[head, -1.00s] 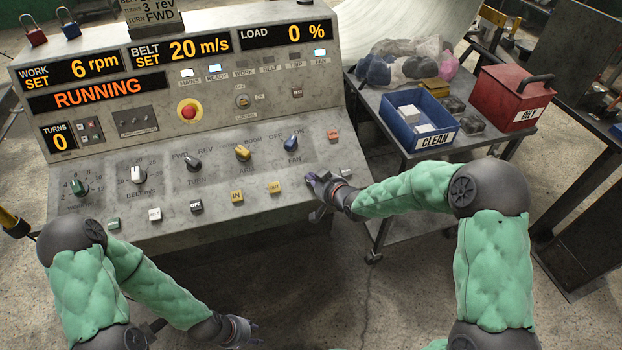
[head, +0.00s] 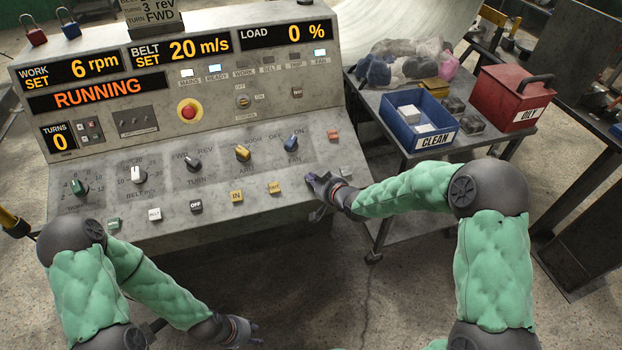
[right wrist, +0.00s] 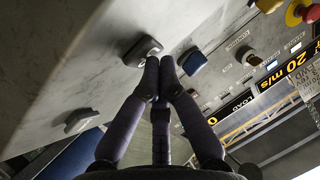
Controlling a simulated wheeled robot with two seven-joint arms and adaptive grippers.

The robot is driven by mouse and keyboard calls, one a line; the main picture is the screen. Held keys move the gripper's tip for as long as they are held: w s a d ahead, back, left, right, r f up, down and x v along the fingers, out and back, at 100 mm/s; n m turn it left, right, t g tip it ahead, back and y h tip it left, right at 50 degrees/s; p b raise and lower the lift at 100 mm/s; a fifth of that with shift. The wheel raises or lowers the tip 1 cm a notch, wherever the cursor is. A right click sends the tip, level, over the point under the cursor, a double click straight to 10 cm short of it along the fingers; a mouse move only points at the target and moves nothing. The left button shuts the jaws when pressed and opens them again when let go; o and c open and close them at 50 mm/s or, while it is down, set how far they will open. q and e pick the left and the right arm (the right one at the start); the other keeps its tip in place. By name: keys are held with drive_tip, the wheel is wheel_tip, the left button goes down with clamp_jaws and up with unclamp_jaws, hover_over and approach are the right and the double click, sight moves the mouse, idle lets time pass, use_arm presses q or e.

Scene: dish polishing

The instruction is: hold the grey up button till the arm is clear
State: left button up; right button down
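My right gripper (head: 312,182) is at the right end of the console's lower button row. In the right wrist view its fingers (right wrist: 165,68) are drawn together with nothing between them. Their tips are at a grey button (right wrist: 142,48), overlapping its edge; I cannot tell whether it is pressed, and its label is not legible. In the head view the gripper hides this button. A second grey button (right wrist: 80,119) sits farther along the panel; it also shows in the head view (head: 345,171). My left gripper (head: 243,332) is low over the floor, away from the console; its finger opening is unclear.
The blue fan knob (right wrist: 193,61) is close beside my right fingertips. The console (head: 110,225) reads RUNNING, load 0 %. A red emergency stop (head: 189,112) is higher up. A cart (head: 400,165) with a blue CLEAN bin (head: 398,113) and red OILY box (head: 490,100) stands right.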

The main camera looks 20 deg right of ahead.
drive_tip(key=shift+s+r+p, duration=0.3)
drive_tip(key=shift+r+p, duration=0.25)
drive_tip(key=shift+r, duration=0.3)
drive_tip(key=r+p, duration=0.1)
drive_tip(key=s+r+p, duration=0.1)
drive_tip(key=r, duration=0.1)
drive_tip(key=r+p, duration=0.1)
drive_tip(key=shift+s+r, duration=0.35)
idle(0.6)
